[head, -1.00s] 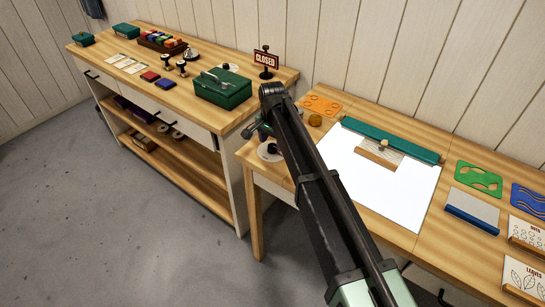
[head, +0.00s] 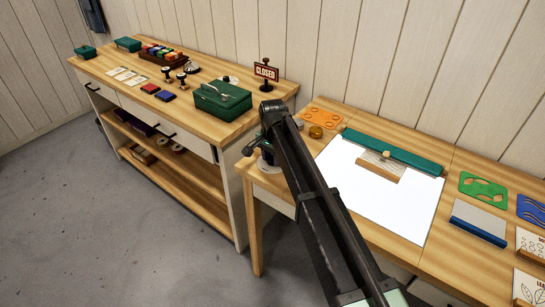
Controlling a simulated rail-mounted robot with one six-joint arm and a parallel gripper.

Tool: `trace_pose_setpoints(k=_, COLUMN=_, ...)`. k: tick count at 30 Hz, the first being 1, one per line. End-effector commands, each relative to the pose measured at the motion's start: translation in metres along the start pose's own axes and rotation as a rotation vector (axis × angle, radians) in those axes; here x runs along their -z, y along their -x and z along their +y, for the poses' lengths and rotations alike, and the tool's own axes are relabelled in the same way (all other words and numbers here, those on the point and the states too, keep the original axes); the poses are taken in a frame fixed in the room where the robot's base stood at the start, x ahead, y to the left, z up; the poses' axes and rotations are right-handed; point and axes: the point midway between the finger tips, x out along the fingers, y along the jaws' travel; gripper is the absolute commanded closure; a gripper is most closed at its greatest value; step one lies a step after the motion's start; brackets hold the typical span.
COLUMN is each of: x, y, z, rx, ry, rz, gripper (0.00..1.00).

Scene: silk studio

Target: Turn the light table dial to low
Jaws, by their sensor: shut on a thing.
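The light table's white panel (head: 362,212) lies bright on the right-hand table. The dial (head: 267,166) sits at that table's left front corner, as a pale round base mostly hidden by my gripper. My gripper (head: 263,153) is over the dial, seen from behind and above, and is shut on it. My arm hides much of the fingers and the area just right of them. The dial's markings and its setting are too small and covered to read.
A teal bar (head: 393,152) and a wood-edged block (head: 380,167) are on the panel's far side. An orange stencil (head: 322,118) and an amber round jar (head: 316,132) lie behind the dial. A green box (head: 222,98) stands on the left counter.

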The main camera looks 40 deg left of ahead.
Motion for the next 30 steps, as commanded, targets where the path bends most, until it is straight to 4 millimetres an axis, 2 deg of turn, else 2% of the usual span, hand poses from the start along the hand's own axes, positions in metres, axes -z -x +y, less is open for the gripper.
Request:
trace_pose_setpoints(k=11, x=-0.0001, y=-0.0001, z=0.0001, rx=0.000, ry=0.203, rz=0.000, gripper=0.88)
trace_pose_setpoints(k=30, x=-0.0002, y=-0.0002, z=0.0002, rx=0.000, ry=0.804, rz=0.000, gripper=0.88)
